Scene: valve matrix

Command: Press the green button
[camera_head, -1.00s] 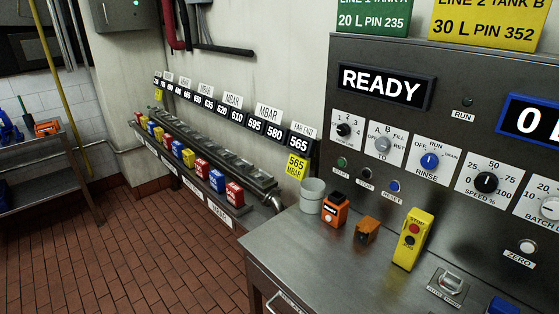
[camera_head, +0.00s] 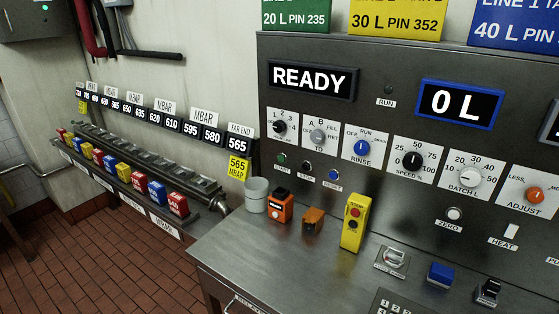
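A small green button (camera_head: 282,159) sits on the grey control panel (camera_head: 400,105), at its left, above a label that seems to read START. It is below the first rotary knob (camera_head: 279,126). Next to it on the right are a dark button (camera_head: 306,166) labelled STOP and a blue button (camera_head: 333,174) labelled RESET. Neither of my grippers shows in the head view.
On the steel counter (camera_head: 225,255) before the panel stand a grey cup (camera_head: 257,195), an orange device (camera_head: 280,206), a small orange-brown block (camera_head: 313,221) and a yellow pendant (camera_head: 354,223). A rail of coloured valve blocks (camera_head: 140,186) runs along the left wall.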

